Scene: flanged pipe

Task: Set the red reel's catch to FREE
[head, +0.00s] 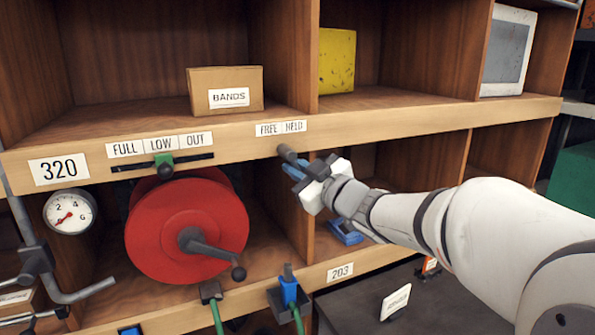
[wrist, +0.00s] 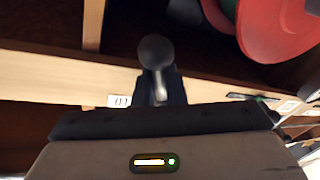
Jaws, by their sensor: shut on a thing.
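The red reel (head: 160,235), with a grey crank on its face, sits in the lower compartment of the shelf. It also shows at the top right of the wrist view (wrist: 275,30). The catch (head: 286,152) is a dark round-ended lever just below the FREE/HELD label (head: 281,128), to the right of the reel. Its end shows large in the wrist view (wrist: 155,50). My gripper (head: 298,170) is shut on the catch, its blue fingers around the lever below its end. The fingers hide the rest of the lever, and I cannot tell which word it points to.
A FULL/LOW/OUT slider with a green tab (head: 164,166) is above the reel. A dial gauge (head: 70,213) and a bent grey pipe (head: 75,292) are at the left. A BANDS box (head: 225,78) stands on the shelf above. A blue connector (head: 288,288) sits below the reel's right.

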